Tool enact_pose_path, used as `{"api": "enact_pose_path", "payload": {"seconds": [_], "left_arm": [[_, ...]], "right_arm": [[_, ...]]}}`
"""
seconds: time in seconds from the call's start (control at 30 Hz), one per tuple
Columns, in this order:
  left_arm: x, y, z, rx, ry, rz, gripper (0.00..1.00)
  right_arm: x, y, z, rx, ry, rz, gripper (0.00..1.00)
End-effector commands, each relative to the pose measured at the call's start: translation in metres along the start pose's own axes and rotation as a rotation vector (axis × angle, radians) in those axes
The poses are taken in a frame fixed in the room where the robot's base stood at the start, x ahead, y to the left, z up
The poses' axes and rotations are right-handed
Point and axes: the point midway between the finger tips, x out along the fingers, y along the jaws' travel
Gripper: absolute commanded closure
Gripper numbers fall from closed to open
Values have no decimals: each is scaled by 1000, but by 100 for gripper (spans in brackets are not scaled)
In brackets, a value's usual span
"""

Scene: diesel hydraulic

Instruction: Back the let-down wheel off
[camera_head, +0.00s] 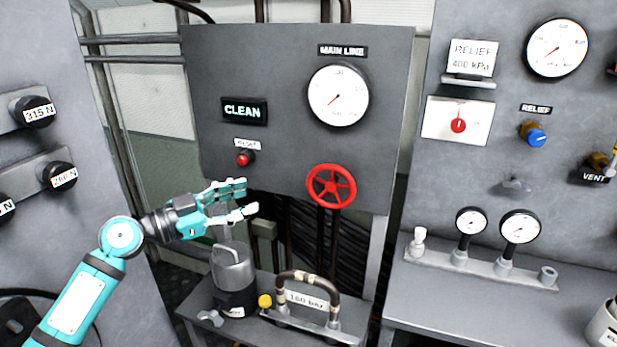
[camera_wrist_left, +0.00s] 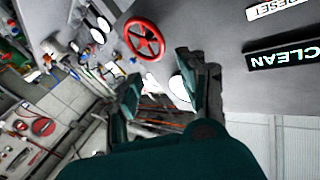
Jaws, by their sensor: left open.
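A red spoked handwheel (camera_head: 331,186) is mounted low on the grey main line panel (camera_head: 290,70). I cannot tell from a label that it is the let-down wheel. It also shows in the left wrist view (camera_wrist_left: 145,40), beyond the fingers. My left gripper (camera_head: 250,197) is open and empty, to the left of the wheel and apart from it. In the left wrist view its two fingers (camera_wrist_left: 160,88) are spread with nothing between them. My right gripper is not in view.
The panel carries a main line gauge (camera_head: 338,95), a lit CLEAN sign (camera_head: 245,110) and a red reset button (camera_head: 244,159). Below stand a grey canister (camera_head: 233,268) and a hose loop marked 160 bar (camera_head: 307,299). A relief panel (camera_head: 470,150) is at the right.

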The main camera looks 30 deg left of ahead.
Motion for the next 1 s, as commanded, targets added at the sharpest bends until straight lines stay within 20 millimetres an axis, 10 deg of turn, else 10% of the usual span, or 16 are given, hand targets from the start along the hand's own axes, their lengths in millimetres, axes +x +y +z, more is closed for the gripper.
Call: {"api": "enact_pose_path", "payload": {"seconds": [1.0], "left_arm": [[158,0,0,-3,-3,0,58]], "right_arm": [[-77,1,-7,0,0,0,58]]}}
